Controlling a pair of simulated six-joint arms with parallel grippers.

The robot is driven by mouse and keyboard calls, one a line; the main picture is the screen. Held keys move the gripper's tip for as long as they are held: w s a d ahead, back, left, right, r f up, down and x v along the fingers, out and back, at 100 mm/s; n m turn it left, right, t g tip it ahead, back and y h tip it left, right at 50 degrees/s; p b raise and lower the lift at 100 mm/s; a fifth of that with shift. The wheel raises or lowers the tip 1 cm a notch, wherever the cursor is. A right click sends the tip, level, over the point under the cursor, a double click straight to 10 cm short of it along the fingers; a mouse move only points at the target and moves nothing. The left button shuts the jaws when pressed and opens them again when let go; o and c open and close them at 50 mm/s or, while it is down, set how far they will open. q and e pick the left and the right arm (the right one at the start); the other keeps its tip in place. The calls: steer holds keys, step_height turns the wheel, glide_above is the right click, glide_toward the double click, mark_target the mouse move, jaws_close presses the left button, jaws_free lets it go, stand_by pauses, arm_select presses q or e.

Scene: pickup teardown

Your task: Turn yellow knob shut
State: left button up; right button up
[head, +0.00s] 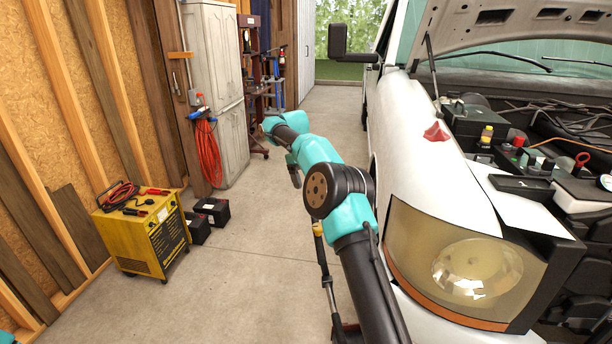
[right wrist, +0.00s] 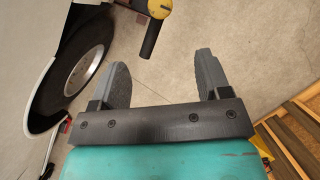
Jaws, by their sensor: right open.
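A yellow round part with a black stub (right wrist: 160,9) shows at the top edge of the right wrist view, cut off by the frame. It is ahead of my open right gripper (right wrist: 162,60), apart from the fingers, with nothing between them. In the head view a small yellow-orange piece (head: 317,229) tops an upright dark rod beside my right arm; I cannot tell if it is the same part. Another yellow cap (head: 487,132) is in the engine bay. In the head view I cannot make out the right gripper's fingers.
The white pickup (head: 465,165) with raised hood (head: 520,22) stands at right; its wheel (right wrist: 82,65) shows in the wrist view. A yellow charger (head: 145,235) and black batteries (head: 213,211) are at left. A cabinet (head: 212,60) stands behind. The concrete floor between is mostly clear.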

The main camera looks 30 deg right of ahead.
steer(key=shift+w+r, duration=0.2)
steer(key=shift+r, duration=0.5)
steer(key=shift+f, duration=0.2)
glide_toward(318, 226)
steer(key=shift+x, duration=0.95)
steer(key=shift+r, duration=0.15)
stand_by(0.3)
steer(key=shift+x, duration=3.6)
steer(key=shift+s+f, duration=0.1)
steer(key=shift+f, duration=0.15)
steer(key=n+h, duration=0.1)
steer(key=n, duration=0.2)
steer(key=n+t+h, duration=0.1)
steer(key=n, duration=0.2)
steer(key=shift+a, duration=0.1)
steer(key=shift+r, duration=0.1)
